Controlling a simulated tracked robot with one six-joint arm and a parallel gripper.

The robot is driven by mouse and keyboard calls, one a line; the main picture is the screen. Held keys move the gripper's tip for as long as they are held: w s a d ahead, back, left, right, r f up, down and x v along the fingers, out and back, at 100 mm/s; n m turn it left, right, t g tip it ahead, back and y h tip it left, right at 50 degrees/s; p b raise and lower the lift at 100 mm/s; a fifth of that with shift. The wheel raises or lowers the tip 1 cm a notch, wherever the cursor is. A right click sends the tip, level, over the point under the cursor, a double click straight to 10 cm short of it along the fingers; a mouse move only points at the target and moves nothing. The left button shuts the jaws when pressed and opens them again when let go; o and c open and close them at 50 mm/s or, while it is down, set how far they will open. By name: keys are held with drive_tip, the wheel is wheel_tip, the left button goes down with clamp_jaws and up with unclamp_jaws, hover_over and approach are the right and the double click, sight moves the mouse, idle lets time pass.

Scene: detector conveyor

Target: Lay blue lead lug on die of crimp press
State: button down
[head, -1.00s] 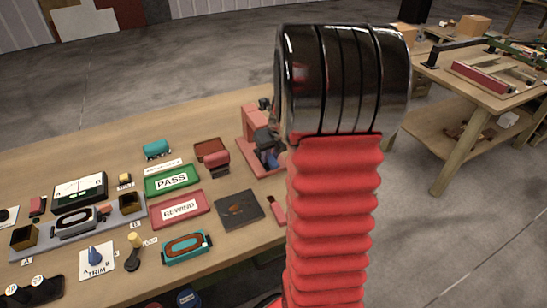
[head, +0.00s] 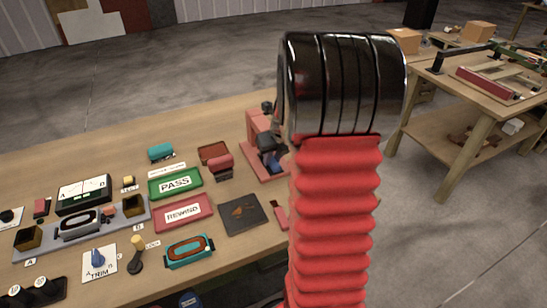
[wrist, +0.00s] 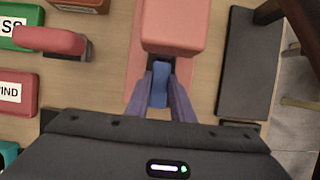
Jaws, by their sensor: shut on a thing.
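The crimp press is a red-pink block on a flat base; it stands at the table's far right in the head view (head: 264,122) and at top centre in the wrist view (wrist: 175,25). My gripper (wrist: 160,92) has its two purple-grey fingers shut on the blue lead lug (wrist: 159,78). The lug sits over the press base, just in front of the press's block. Whether it touches the die cannot be told; the die is not clearly visible. In the head view my red arm hides most of the gripper.
Left of the press are a red roll on a stand (head: 221,167), a green PASS tray (head: 174,184) and a red REWIND tray (head: 183,213). A dark pad (head: 242,214) lies nearer. A dark slab (wrist: 246,65) is right of the press in the wrist view.

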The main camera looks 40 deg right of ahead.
drive_tip(key=shift+f, duration=0.15)
drive_tip(key=c, duration=1.5)
unclamp_jaws()
drive_tip(key=shift+a, duration=0.15)
drive_tip(key=shift+o, duration=0.2)
drive_tip(key=v, duration=1.4)
drive_tip(key=shift+f, duration=0.1)
